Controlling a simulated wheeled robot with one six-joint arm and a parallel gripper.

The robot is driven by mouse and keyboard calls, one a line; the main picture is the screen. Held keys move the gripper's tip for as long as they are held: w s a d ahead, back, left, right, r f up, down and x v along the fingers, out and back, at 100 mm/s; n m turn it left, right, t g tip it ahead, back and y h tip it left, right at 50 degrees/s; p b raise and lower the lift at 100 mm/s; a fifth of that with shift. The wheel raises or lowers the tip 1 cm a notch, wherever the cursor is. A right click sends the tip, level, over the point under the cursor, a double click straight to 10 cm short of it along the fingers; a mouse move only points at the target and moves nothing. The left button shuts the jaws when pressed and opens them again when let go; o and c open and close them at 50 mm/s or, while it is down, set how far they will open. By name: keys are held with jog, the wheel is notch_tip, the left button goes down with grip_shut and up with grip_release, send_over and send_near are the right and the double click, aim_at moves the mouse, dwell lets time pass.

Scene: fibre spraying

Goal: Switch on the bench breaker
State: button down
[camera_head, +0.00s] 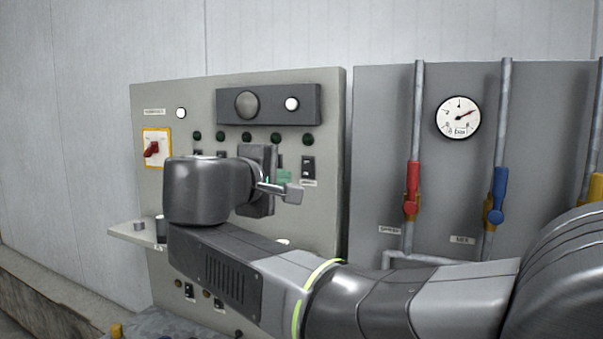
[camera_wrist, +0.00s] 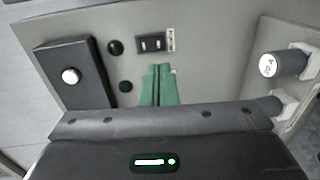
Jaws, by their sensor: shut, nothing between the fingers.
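A dark rocker switch (camera_head: 308,167) with a small label below it stands at the right of the grey panel's switch row. The label is too small to read, so I cannot confirm that this is the bench breaker. A black rocker switch (camera_wrist: 151,43) with two pale marks also shows in the wrist view, just beyond my fingertips. My gripper (camera_wrist: 160,68) has green fingers, shut and empty, pointing at the panel. In the head view my gripper (camera_head: 285,176) is left of the right-hand switch. My wrist hides much of the switch row.
A red rotary switch (camera_head: 152,149) on a yellow-edged plate is at the panel's left. Dark green lamps (camera_head: 276,138) line up above the switches. A dark box (camera_head: 268,105) sticks out above. Pipes with a red valve handle (camera_head: 412,188) and blue handle (camera_head: 499,190) stand right.

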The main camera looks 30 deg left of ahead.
aim_at(306, 176)
jog(key=w, duration=0.2)
jog(key=w+p, duration=0.1)
jog(key=w, duration=0.2)
jog(key=w+a+f, duration=0.1)
jog(key=w, duration=0.2)
jog(key=shift+w+p, duration=0.1)
jog(key=shift+p, duration=0.3)
jog(key=shift+f, duration=0.15)
jog(key=shift+w+f+b, duration=0.2)
jog(key=shift+f+b, duration=0.1)
jog(key=shift+b, duration=0.8)
jog(key=shift+r+t+b, duration=0.1)
jog(key=shift+t+b, duration=0.2)
jog(key=shift+b, duration=0.05)
jog(key=shift+r+p, duration=0.2)
jog(key=shift+p, duration=0.1)
jog(key=shift+f, duration=0.1)
